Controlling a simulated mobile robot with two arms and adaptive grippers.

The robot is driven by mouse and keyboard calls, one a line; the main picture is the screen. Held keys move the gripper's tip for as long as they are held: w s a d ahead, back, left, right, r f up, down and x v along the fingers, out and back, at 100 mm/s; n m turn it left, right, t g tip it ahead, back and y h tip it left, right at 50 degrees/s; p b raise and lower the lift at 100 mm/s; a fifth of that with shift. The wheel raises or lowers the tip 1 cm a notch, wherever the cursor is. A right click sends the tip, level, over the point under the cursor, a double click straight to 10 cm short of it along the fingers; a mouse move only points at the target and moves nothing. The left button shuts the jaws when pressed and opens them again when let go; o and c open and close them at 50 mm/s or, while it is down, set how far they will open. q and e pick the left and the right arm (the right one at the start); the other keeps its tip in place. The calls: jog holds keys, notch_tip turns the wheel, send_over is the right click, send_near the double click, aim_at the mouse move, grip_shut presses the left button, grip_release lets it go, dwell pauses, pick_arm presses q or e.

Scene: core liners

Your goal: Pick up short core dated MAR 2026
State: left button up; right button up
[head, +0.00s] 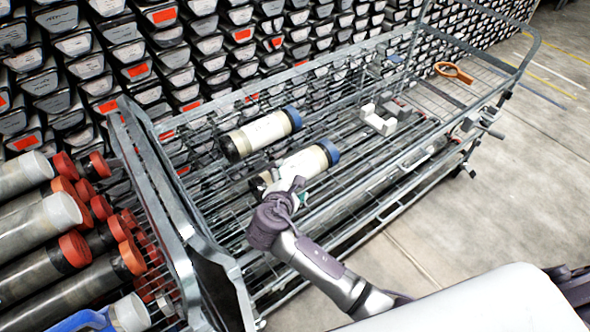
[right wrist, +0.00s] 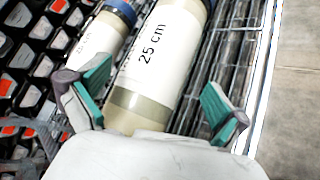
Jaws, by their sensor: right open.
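Two short cores with blue caps and white labels lie side by side on the wire cart. The far short core (head: 262,134) is free of any gripper. The near short core (head: 311,162) has my right gripper (head: 287,187) at its left end, partly hiding it. In the right wrist view the near core (right wrist: 165,60) reads "25 cm" and lies between the two open fingers of my right gripper (right wrist: 155,105). The far core (right wrist: 100,42) is left of it there. No date is readable on either label. My left gripper is not in view.
The wire cart (head: 335,75) also holds white blocks (head: 380,120) and an orange ring-handled tool (head: 453,72). Long cores with red caps (head: 70,250) lie on a rack at left. Shelves of core boxes stand behind. The floor (head: 540,140) at right is clear.

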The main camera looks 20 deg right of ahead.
aim_at(295, 173)
jog(key=x, duration=0.4)
jog(key=shift+d, duration=0.15)
jog(key=shift+s, duration=0.15)
jog(key=c, duration=1.3)
jog(key=shift+r, duration=0.2)
jog(key=shift+c, duration=1.1)
